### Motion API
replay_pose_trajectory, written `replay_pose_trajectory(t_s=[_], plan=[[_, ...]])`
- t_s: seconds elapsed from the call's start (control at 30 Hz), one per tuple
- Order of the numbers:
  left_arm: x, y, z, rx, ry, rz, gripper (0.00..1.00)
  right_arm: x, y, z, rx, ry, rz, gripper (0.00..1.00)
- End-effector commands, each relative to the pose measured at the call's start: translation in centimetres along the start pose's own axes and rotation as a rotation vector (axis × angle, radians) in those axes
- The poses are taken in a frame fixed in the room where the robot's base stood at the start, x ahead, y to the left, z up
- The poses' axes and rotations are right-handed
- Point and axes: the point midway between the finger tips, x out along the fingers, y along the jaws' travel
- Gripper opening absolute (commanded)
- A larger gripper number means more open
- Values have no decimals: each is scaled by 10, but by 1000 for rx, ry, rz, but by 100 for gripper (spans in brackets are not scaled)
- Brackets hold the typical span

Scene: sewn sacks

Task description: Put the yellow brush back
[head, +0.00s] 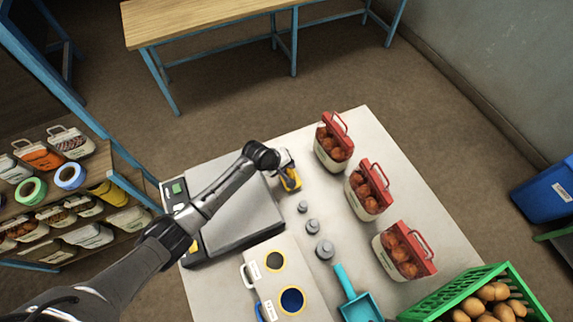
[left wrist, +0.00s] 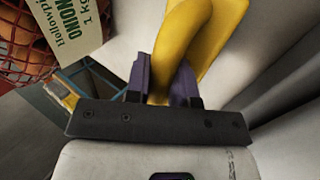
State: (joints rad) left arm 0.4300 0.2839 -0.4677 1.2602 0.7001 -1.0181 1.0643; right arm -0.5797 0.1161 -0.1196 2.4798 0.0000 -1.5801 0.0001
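The yellow brush (head: 291,180) is at the end of my left arm, over the table beside the scale. My left gripper (head: 284,164) is mostly hidden by its own wrist in the head view. In the left wrist view the yellow brush (left wrist: 190,40) runs up from between the purple fingers of my left gripper (left wrist: 163,85). The fingers are closed on its narrow part. Whether the brush touches the table cannot be told. My right gripper is not in view.
A scale (head: 238,208) stands left of the brush, with several grey weights (head: 312,226) to the front. Red-topped sacks (head: 334,143) line the right side. A teal scoop (head: 355,300) and green crate (head: 455,291) are in front. Shelves (head: 125,180) stand left.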

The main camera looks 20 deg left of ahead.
Motion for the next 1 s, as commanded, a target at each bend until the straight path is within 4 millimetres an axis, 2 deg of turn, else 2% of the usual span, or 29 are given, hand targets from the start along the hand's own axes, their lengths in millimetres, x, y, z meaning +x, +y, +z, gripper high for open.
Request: replay_pose_trajectory(t_s=[0.03,0.27,0.57,0.73,1.0], plan=[[0,0,0,0,0,-1,27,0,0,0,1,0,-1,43],[0,0,0,0,0,-1,48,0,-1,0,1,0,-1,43],[-4,2,0,0,0,-1,48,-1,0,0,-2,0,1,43],[-24,2,0,1,0,0,48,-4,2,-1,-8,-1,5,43],[-75,2,0,0,0,0,48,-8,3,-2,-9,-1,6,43]])
